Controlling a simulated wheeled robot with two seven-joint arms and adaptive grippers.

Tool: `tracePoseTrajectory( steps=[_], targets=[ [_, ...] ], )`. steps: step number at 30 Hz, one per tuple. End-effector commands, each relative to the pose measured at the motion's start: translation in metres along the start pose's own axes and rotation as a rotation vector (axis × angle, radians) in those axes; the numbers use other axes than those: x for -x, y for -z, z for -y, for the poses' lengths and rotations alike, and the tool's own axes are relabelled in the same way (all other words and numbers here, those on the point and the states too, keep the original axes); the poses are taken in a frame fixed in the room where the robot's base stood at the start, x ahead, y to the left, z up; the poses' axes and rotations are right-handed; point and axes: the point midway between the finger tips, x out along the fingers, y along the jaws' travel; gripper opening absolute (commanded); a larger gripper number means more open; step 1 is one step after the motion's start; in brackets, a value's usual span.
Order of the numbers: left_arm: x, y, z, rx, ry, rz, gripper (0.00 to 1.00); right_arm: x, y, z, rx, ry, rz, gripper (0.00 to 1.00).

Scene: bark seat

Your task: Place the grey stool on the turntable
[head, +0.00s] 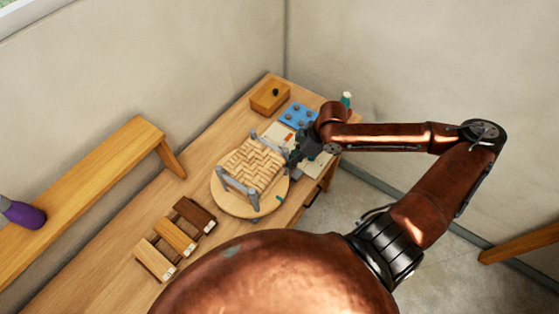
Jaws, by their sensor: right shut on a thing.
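The grey stool (252,166) has grey legs and rails and a woven, straw-coloured bark seat. It appears within the outline of the round wooden turntable (233,206); whether its legs touch the surface is too small to tell. My right gripper (294,156) is dark and shut on the stool at its right side. The fingertips are partly hidden against the stool's frame. My left gripper does not show in the head view.
Several wood sample blocks (176,236) lie left of the turntable on the workbench (110,245). A wooden box (270,96) and a blue tray (298,115) stand behind. A green-capped bottle (346,99) is at the back right. A shelf (85,190) with a purple object (22,213) runs along the left.

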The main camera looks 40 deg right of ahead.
Motion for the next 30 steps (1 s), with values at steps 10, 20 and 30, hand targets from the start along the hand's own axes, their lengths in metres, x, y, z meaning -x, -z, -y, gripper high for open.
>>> tracePoseTrajectory(
  steps=[10, 20, 30],
  targets=[
    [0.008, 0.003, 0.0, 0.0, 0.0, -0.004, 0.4, -0.054, 0.019, -0.045, -0.001, 0.002, -0.006, 0.0],
    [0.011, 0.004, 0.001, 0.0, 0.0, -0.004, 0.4, -0.083, 0.02, -0.062, 0.001, 0.0, -0.003, 0.0],
    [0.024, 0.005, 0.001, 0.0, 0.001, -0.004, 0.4, -0.114, 0.008, -0.064, 0.003, -0.001, -0.003, 0.0]
  ],
)
